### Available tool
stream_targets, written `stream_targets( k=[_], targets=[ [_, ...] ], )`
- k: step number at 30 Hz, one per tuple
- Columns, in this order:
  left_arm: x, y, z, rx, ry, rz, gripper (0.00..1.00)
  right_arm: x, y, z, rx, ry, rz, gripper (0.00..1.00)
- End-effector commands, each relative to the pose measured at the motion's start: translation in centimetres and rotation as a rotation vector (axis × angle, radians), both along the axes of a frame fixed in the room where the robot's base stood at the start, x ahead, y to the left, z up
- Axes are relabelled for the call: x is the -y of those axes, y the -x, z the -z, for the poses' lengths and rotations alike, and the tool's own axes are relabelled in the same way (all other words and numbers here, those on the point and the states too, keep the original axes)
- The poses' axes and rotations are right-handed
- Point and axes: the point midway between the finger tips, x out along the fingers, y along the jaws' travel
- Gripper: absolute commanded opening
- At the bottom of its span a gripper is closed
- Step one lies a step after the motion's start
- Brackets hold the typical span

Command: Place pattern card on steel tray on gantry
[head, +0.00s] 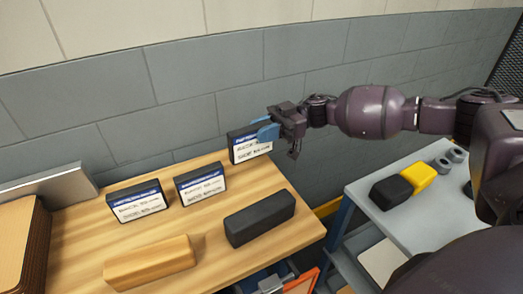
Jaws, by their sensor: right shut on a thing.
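My right gripper (268,132) has blue fingertips and is shut on a dark card-like block (248,149) with a white, blue-headed label. It holds the block upright at its right side, at the back right of the wooden table; I cannot tell whether the block touches the top. Two similar labelled blocks stand on the table to the left, one in the middle (201,185) and one further left (136,202). Their small print is hard to read. I cannot pick out a steel tray or gantry with certainty. My left gripper is out of view.
The wooden table (220,252) also bears a black bar (260,218) and a wooden bar (149,263). A silver-grey slab (45,187) and a brown stack (20,245) are at left. A grey bench (437,215) at right holds black and yellow blocks. A wall stands close behind.

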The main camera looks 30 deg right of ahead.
Motion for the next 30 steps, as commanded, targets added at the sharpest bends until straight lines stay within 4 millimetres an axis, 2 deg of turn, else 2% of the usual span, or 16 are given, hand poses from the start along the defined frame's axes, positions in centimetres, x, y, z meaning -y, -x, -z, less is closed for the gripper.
stream_targets(
  k=[7,16,30],
  targets=[
    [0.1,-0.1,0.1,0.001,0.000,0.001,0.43,0.0,0.0,1.4,0.001,0.000,0.000,0.00],
    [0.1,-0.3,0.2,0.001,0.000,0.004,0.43,0.0,0.0,5.6,-0.002,-0.001,0.001,0.00],
    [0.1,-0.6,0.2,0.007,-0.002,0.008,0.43,0.0,0.0,6.3,0.001,0.000,0.000,0.00]
  ],
)
